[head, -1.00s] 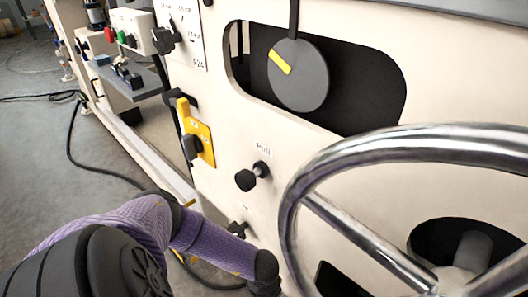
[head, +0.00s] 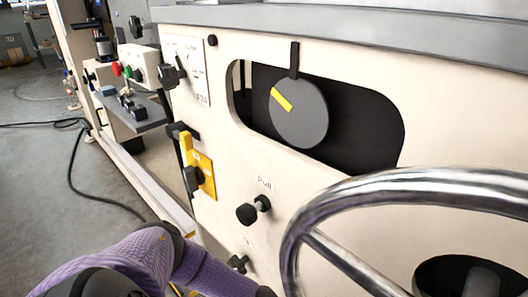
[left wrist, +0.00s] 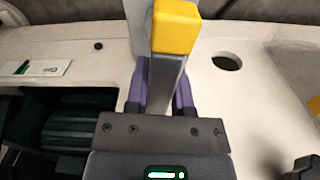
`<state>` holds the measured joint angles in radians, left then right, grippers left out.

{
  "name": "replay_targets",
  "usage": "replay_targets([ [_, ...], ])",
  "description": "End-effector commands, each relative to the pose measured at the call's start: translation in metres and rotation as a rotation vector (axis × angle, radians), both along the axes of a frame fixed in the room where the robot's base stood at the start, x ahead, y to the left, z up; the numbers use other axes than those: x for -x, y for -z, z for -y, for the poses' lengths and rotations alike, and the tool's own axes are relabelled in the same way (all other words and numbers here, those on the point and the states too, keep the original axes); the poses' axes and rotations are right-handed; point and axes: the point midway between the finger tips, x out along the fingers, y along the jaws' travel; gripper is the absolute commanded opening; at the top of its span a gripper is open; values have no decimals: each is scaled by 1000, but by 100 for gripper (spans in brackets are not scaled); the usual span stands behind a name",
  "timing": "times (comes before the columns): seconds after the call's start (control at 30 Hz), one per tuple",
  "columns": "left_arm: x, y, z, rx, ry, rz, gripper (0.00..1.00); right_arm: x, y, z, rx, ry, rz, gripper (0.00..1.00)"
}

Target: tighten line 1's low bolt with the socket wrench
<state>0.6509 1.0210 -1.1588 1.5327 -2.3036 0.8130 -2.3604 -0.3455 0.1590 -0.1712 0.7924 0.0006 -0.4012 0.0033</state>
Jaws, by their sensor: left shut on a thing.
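My left gripper (left wrist: 160,98) shows in the left wrist view, its purple fingers shut on a grey bar with a yellow end block, which looks like the socket wrench (left wrist: 172,35). The yellow end points up toward the camera; the socket end is hidden. In the head view my purple left arm comes in at the bottom left, and its gripper is out of the frame. I cannot make out line 1's low bolt in either view. My right gripper is not in view.
A chrome handwheel (head: 335,205) stands in front of the cream machine panel (head: 330,172). The panel carries a round dial (head: 312,122), a black "Pull" knob (head: 250,212), a small lower knob (head: 238,263) and a yellow plate (head: 207,178). A black cable (head: 75,170) lies on the floor.

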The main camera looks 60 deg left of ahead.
Motion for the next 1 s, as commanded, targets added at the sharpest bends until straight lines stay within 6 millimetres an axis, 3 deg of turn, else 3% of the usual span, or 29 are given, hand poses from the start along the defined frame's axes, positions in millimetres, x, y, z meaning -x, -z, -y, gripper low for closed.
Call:
replay_targets([
  [0.03, 4, 16, 0, 0, 1, -16, 0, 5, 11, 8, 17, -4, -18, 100],
  [0.57, 2, -33, -1, -1, -1, -11, 0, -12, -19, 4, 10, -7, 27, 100],
  [1.0, 2, -37, -1, 0, -4, -11, 0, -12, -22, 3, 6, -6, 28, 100],
])
